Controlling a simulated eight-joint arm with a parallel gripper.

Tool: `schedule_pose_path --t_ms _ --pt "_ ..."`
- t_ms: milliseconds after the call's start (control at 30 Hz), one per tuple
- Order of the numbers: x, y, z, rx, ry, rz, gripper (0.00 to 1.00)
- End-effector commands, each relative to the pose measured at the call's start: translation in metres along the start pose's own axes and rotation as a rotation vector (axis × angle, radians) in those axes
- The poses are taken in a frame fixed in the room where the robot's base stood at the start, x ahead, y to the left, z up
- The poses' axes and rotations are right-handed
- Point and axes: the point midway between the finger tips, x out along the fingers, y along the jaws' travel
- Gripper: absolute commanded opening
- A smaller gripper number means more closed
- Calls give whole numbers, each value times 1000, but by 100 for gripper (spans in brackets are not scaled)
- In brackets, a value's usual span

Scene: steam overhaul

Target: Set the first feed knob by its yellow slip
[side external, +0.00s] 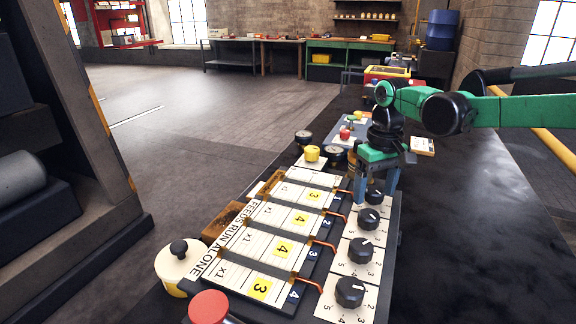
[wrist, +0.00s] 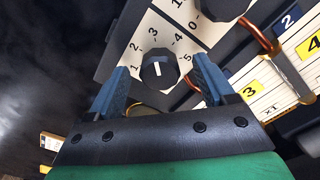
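The farthest dark knob (side external: 374,194) sits at the far end of the knob column. In the wrist view this knob (wrist: 158,70) has a white mark pointing up, near the 3 on its scale. The farthest row's yellow slip (side external: 314,195) reads 3; it also shows in the wrist view (wrist: 249,91). My gripper (side external: 378,186) points down over this knob. In the wrist view my gripper (wrist: 162,82) is open, one blue finger on each side of the knob, with visible gaps. Whether the fingertips reach the knob's height is hard to tell.
Nearer rows carry their own yellow slips (side external: 283,248) and knobs (side external: 361,251). Copper pipes (side external: 325,246) run between board and knobs. A red button (side external: 209,306) and a cream round part (side external: 178,258) stand at the near left. The dark bench (side external: 470,230) is clear at right.

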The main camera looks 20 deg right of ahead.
Motion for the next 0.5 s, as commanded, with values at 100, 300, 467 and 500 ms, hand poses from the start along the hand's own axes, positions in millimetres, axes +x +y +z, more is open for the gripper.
schedule_pose_path --t_ms 100,300,467,500 --pt "0 0 0 0 -1 0 76" --pt "-16 0 0 0 -1 0 76" --pt "-39 0 0 0 0 0 76" --pt "-44 0 0 0 0 0 76"
